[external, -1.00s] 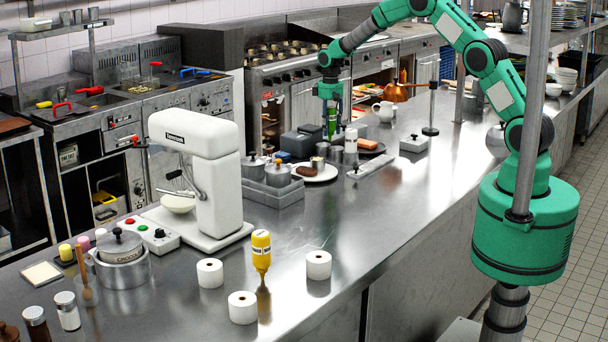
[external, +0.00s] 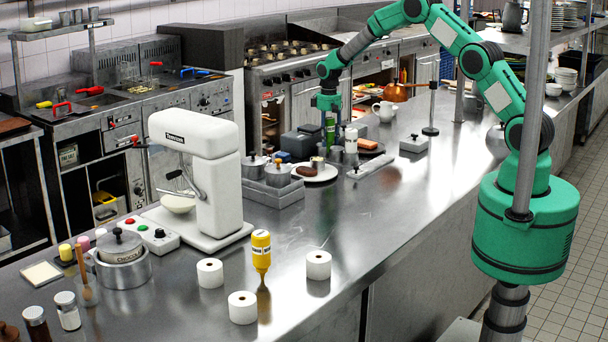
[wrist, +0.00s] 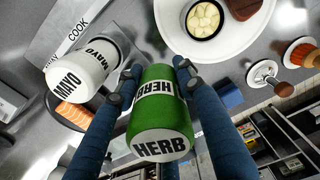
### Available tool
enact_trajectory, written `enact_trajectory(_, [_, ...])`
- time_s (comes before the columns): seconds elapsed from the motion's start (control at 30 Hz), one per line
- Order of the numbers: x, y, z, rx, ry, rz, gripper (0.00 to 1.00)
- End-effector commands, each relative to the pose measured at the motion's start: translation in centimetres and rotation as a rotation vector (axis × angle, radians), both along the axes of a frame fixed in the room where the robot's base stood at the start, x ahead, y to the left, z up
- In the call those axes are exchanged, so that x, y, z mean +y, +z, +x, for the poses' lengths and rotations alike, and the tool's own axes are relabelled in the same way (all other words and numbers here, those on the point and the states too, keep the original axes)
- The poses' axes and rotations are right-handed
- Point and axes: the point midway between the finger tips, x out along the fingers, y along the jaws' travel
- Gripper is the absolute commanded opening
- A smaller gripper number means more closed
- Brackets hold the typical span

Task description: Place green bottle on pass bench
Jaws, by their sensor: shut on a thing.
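The green bottle, labelled HERB, sits between my gripper's blue fingers in the wrist view (wrist: 158,115). My gripper (wrist: 152,80) is shut on it. In the external view my gripper (external: 328,112) points down at the far part of the steel counter, and the green bottle (external: 330,131) shows just below it. I cannot tell whether the bottle's base touches the counter. Which surface is the pass bench is not marked in these views; the long steel counter (external: 400,195) runs across the scene.
A white MAYO bottle (wrist: 82,68) stands close beside the green one. A white plate (external: 318,175) with food, grey lidded pots (external: 278,172) and a tray with orange food (wrist: 75,115) are near. A white mixer (external: 200,165) stands nearer. The counter's front right is clear.

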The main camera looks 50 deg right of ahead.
Motion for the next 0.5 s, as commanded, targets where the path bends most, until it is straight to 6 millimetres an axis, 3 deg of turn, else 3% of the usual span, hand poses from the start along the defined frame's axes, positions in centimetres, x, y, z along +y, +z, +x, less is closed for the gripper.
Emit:
enact_trajectory(0.13, [-0.01, -1.21, 0.05, -0.002, 0.0, 0.0, 0.25])
enact_trajectory(0.5, [-0.01, -1.51, 0.03, -0.001, 0.0, 0.0, 0.25])
